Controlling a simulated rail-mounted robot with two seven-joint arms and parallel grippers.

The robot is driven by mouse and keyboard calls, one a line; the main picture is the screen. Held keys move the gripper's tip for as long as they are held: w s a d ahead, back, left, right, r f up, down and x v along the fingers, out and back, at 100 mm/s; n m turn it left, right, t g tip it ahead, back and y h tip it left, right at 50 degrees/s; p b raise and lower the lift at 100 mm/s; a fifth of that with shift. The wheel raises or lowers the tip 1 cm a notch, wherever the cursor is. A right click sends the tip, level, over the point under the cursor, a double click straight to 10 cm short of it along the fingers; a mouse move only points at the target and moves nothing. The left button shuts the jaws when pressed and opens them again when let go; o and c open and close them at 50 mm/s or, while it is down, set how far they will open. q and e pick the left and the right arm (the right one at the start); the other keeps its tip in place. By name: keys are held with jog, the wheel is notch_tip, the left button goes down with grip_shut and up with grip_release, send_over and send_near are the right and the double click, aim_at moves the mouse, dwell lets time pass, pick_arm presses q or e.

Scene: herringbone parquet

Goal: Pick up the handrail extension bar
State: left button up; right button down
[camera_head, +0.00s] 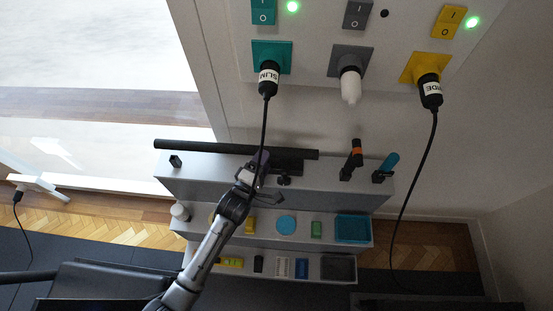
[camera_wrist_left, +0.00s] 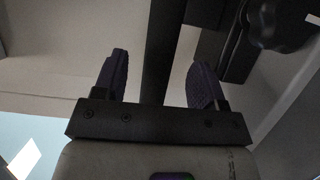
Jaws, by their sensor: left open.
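The long black bar (camera_head: 205,147), which I take as the handrail extension bar, lies along the top of the grey stepped rack, its left end reaching past the rack's edge. In the left wrist view the bar (camera_wrist_left: 163,45) runs upright between the two dark, ridged fingers of my left gripper (camera_wrist_left: 160,80). The fingers are open, with a gap on both sides of the bar. How deep the bar sits between them I cannot tell. My right gripper is not in view.
A shorter black piece with a knob (camera_head: 284,180) lies close beside the bar. An orange-banded tool (camera_head: 356,153) and a teal-handled tool (camera_head: 388,165) stand to the right. A black cable (camera_head: 265,125) hangs from the teal socket in front of my gripper. Lower shelves hold small parts.

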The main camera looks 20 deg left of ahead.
aim_at(271, 150)
pick_arm(q)
jog(key=shift+w+d+b, duration=0.2)
jog(key=shift+w+b, duration=0.25)
jog(key=shift+w, duration=0.85)
jog(key=shift+w+d+b, duration=0.2)
jog(key=shift+w+b, duration=0.2)
jog(key=shift+w, duration=0.9)
jog(key=shift+c, duration=0.5)
grip_shut()
jog(key=shift+r, duration=0.25)
jog(key=shift+s, duration=0.1)
